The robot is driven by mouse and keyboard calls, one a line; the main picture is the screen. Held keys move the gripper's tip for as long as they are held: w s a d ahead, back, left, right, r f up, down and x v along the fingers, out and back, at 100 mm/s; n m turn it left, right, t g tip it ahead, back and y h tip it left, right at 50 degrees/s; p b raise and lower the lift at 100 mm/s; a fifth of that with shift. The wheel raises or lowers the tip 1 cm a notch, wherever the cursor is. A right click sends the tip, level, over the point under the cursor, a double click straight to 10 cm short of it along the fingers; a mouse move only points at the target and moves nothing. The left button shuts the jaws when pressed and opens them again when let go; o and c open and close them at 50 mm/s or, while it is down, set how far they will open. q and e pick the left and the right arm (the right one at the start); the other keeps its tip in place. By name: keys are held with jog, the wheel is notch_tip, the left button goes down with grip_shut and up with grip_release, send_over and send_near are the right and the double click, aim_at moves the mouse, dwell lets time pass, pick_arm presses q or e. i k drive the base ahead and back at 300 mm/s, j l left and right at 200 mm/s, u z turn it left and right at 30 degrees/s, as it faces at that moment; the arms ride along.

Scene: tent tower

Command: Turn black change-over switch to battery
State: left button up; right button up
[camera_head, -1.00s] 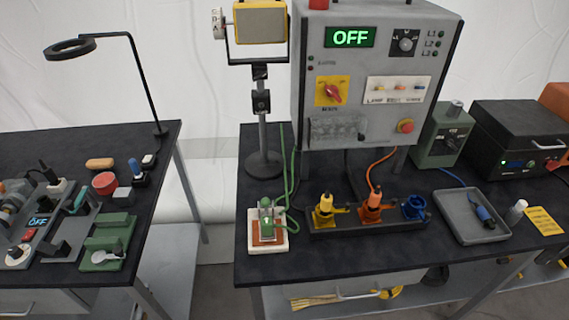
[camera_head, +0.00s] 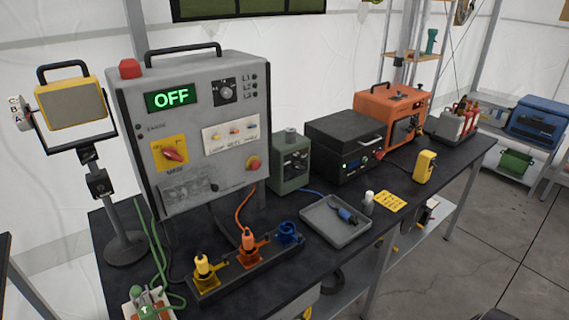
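No switch in view carries a label that I can read as battery. A black rotary knob (camera_head: 226,91) sits on a dark plate at the upper right of the grey control cabinet (camera_head: 205,180), beside the green OFF display (camera_head: 171,97). A green box (camera_head: 290,160) right of the cabinet has a dark front part whose markings are too small to read. A black unit (camera_head: 345,143) with small lights on its front stands right of that. Neither of my grippers is in view.
Open floor (camera_head: 500,220) lies to the right.

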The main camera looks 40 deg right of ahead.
aim_at(297, 165)
jog(key=z, duration=1.25)
jog(key=i+l+u, duration=0.15)
jog(key=u, duration=0.25)
jog(key=i+l+u, duration=0.15)
jog(key=l+u, duration=0.6)
jog(key=i+j, duration=0.05)
